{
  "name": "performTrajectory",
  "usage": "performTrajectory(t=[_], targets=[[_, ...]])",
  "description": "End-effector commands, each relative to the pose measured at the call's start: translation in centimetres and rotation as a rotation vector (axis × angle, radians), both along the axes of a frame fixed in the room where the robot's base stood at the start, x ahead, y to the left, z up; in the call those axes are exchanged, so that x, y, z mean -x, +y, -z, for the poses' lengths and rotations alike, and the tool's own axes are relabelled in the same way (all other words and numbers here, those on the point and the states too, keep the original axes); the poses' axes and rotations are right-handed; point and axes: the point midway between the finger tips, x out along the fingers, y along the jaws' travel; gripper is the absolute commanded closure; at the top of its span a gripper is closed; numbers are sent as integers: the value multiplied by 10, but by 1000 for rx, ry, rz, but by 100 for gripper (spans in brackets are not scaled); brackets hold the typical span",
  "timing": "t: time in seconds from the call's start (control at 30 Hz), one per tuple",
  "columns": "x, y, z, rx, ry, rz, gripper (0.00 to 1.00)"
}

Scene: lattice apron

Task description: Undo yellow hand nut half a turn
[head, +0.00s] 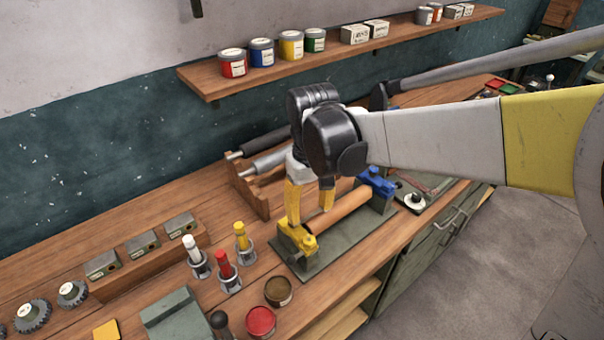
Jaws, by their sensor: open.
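A yellow clamp block (289,232) holds the near left end of a brown roller (342,211) on a green base plate (312,264). A small yellow knob shape (309,241), which looks like the yellow hand nut, sits at its front. A blue clamp (378,183) holds the roller's far end. My gripper (310,216) points down with its two yellow fingers apart, with nothing seen between them. The left finger comes down at the yellow block and the right one is above the roller. Whether either finger touches is not clear.
Holders with white, red (225,266) and yellow-capped tools (241,238) stand left of the base plate. Open red (261,321) and brown cans (278,291) are in front. A wooden rack (252,192) with rollers stands behind. A shelf of paint cans (291,46) hangs above.

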Motion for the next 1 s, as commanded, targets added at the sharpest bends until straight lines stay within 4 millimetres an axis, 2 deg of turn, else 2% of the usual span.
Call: performTrajectory(t=[0.07, 0.17, 0.4, 0.6, 0.77, 1.0], targets=[[1, 0, 3, 0, 0, 59, 48], [0, -1, 18, 0, 0, 76, 48], [0, 0, 67, 0, 0, 73, 48], [1, -1, 99, 0, 0, 72, 48], [1, -1, 109, 0, 0, 72, 48], [1, -1, 110, 0, 0, 71, 48]])
